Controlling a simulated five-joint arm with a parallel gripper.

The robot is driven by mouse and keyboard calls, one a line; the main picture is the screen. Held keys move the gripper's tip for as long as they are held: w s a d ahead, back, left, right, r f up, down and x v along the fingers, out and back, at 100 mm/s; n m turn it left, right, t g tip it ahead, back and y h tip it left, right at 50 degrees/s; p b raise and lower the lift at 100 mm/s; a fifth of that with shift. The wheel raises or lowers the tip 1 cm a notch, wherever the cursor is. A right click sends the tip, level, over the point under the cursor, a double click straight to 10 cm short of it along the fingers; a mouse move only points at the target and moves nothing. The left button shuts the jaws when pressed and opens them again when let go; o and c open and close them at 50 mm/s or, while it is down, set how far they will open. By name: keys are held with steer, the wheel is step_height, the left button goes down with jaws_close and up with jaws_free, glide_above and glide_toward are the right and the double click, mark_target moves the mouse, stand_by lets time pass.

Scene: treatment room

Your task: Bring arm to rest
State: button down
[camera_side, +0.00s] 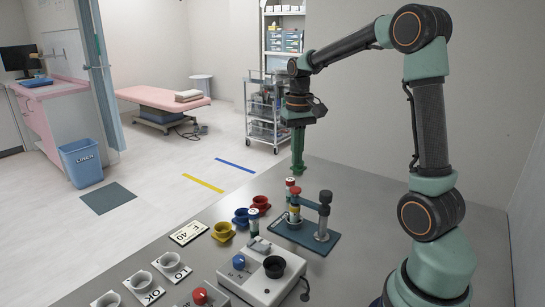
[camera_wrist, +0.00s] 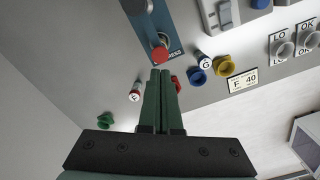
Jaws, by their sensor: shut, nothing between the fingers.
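My gripper (camera_side: 298,160) points straight down at the end of my arm, above the far part of the grey table. Its green fingers are together with nothing between them; they also show shut in the wrist view (camera_wrist: 161,74). I cannot tell the exact gap between fingertips and table.
A press on a blue plate (camera_side: 318,246) stands nearby. Red (camera_side: 261,202), blue (camera_side: 241,218) and yellow (camera_side: 222,232) cups, a labelled tube (camera_side: 253,223), an F 40 card (camera_side: 189,232) and a white device (camera_side: 256,281) stand left and in front. A green cup (camera_wrist: 105,121) shows in the wrist view.

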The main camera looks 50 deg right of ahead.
steer(key=s+a+r+n+t, duration=0.2)
steer(key=s+a+n, duration=0.1)
steer(key=a, duration=0.5)
steer(key=s+a+r+n+t, duration=0.2)
steer(key=s+a, duration=0.3)
steer(key=a, duration=0.4)
steer(key=shift+a+n+t, duration=0.25)
steer(key=shift+n+t, duration=0.25)
steer(key=shift+t, duration=0.3)
steer(key=shift+s, duration=0.1)
